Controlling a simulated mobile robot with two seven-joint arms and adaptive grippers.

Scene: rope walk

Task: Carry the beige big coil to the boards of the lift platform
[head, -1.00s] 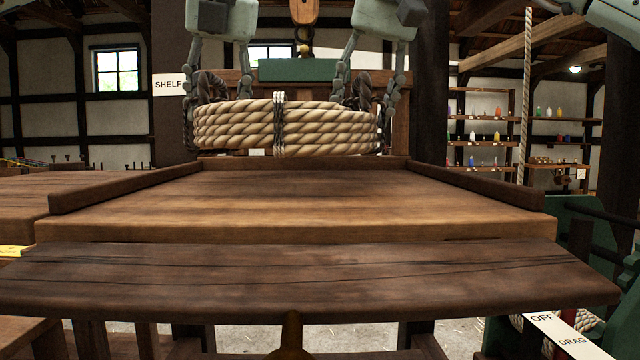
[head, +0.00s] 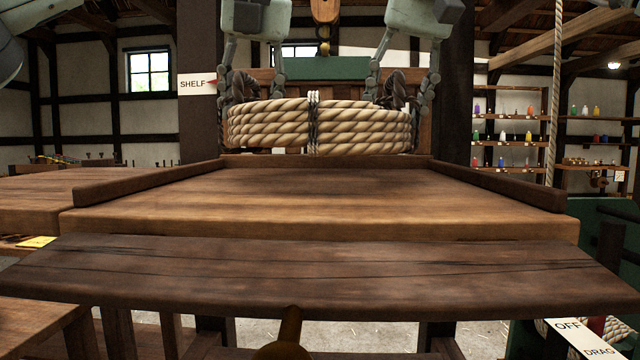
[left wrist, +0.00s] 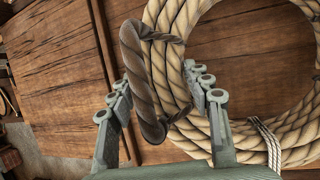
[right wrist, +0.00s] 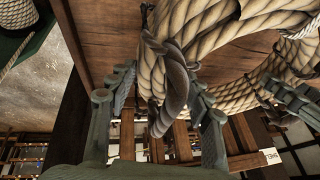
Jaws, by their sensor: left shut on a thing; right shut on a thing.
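The beige big coil (head: 365,130) is a thick rope ring with a dark-and-white binding. In the head view it hangs level between my grippers at the far end of the boards (head: 320,195), whose raised side rails show. I cannot tell whether it touches wood beneath. My left gripper (head: 250,92) is shut on a dark rope loop (left wrist: 130,60) of the coil. My right gripper (head: 398,92) is shut on the other dark loop (right wrist: 175,95). Both wrist views show brown planks behind the coil; its underside is hidden.
A "SHELF" sign (head: 193,85) is on a dark post at the left. A hook (head: 323,30) hangs above the coil. Bottle shelves (head: 510,120) stand at the back right. A dark plank (head: 320,275) crosses the front; an "OFF / DRAG" plate (head: 580,338) is at lower right.

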